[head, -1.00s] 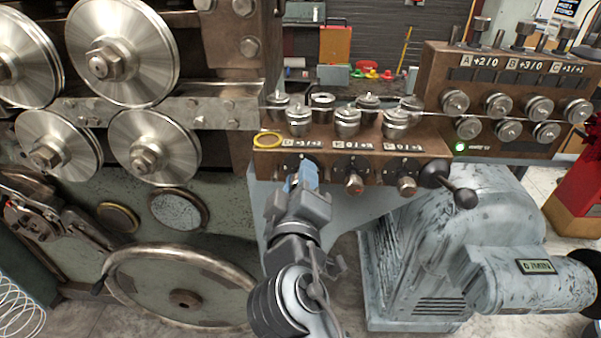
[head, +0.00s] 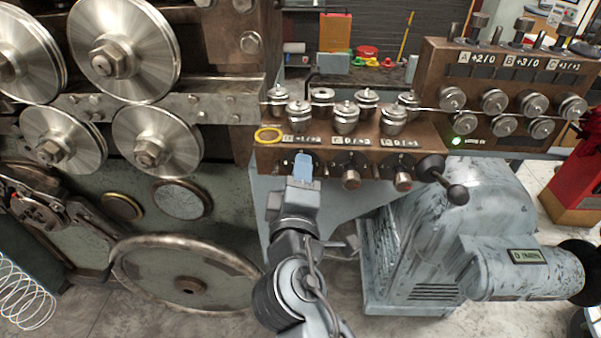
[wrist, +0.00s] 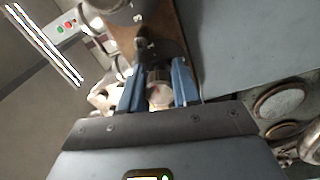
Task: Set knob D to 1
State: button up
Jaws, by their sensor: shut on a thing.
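Knob D (wrist: 160,95) is a round metal knob, seen between my blue fingers in the wrist view. In the head view my gripper (head: 303,165) covers it, below the plate marked D (head: 301,138) at the left end of the brown knob box (head: 436,136). The D plate seems to read +1/+2, in small print. My gripper (wrist: 157,88) is shut on knob D, one finger on each side. Knob D's pointer and setting are hidden.
A black ball-ended lever (head: 457,193) sticks out farther right. A grey motor housing (head: 420,240) stands below.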

jog(key=shift+f, duration=0.1)
jog(key=o, duration=0.8)
jog(key=shift+c, duration=0.2)
jog(key=shift+s, duration=0.1)
jog(key=s+b, duration=0.1)
jog(key=s, duration=0.6)
jog(key=shift+s, duration=0.35)
